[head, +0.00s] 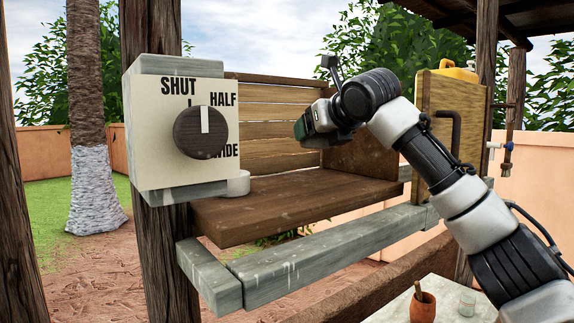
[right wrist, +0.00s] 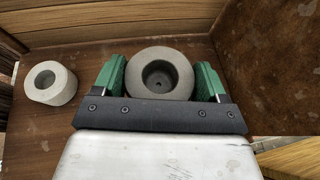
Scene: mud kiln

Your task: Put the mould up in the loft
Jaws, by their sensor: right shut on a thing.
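My right gripper (right wrist: 160,78) has its green fingers closed on the two sides of a round grey mould (right wrist: 181,72) with a dark round hollow in it. In the head view the right gripper (head: 303,128) is over the brown wooden loft (head: 270,206), between its slatted back and its right side board. The mould in it cannot be made out in the head view. Boards of the loft floor show below the mould in the right wrist view; whether it touches them I cannot tell. My left gripper is not in view.
A second pale ring-shaped piece (right wrist: 50,83) lies on the loft floor to the left; it also shows in the head view (head: 238,183). A dial box (head: 201,132) marked SHUT, HALF, WIDE hides the loft's left end. A clay pot (head: 423,307) stands below on a pale table.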

